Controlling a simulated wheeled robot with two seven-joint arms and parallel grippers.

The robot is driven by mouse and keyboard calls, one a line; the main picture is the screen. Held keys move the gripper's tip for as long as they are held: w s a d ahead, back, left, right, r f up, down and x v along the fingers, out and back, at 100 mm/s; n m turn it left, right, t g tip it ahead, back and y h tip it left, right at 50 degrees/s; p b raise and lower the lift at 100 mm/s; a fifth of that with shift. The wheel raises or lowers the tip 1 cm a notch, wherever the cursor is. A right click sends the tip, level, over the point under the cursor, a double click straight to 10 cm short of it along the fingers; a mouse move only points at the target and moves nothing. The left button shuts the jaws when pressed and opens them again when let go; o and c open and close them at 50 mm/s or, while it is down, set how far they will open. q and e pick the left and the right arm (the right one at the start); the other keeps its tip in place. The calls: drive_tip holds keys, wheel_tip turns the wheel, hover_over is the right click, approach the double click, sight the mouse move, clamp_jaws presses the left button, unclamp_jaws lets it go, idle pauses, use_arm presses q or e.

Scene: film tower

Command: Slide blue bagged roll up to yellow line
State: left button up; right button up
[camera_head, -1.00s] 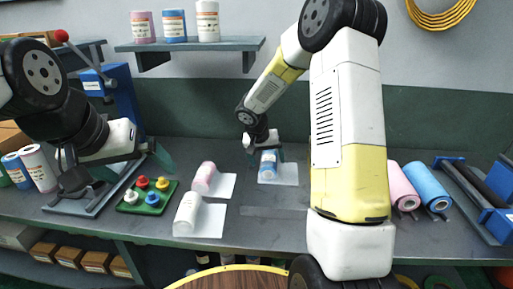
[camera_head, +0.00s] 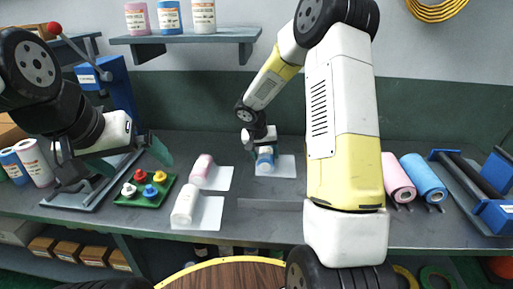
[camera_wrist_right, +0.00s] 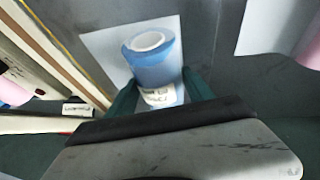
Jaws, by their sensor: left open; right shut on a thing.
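The blue bagged roll (camera_head: 265,163) stands on a white sheet (camera_head: 286,167) at the middle of the bench. My right gripper (camera_head: 262,143) is shut on it from behind. In the right wrist view the same roll (camera_wrist_right: 153,65) sits between my two green fingers (camera_wrist_right: 160,92), above its pale sheet (camera_wrist_right: 103,47). A thin yellow line (camera_wrist_right: 55,42) runs diagonally at the upper left of that view, apart from the roll. I cannot pick out this line in the head view. My left gripper (camera_head: 132,155) is open and empty above the bench at the left.
A green tray (camera_head: 146,188) holds several coloured knobs. Pink and blue rolls (camera_head: 424,178) and a roller frame (camera_head: 470,180) are at the right. A shelf (camera_head: 190,40) hangs above.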

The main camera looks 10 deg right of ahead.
drive_tip(key=shift+s+d, duration=0.55)
drive_tip(key=shift+d, duration=1.4)
drive_tip(key=shift+s+d, duration=0.55)
drive_tip(key=shift+d, duration=1.4)
drive_tip(key=shift+s+d, duration=0.55)
drive_tip(key=shift+d, duration=1.4)
drive_tip(key=shift+w, duration=0.1)
drive_tip(key=shift+w, duration=0.15)
drive_tip(key=o, duration=1.8)
drive_tip(key=shift+r, duration=0.1)
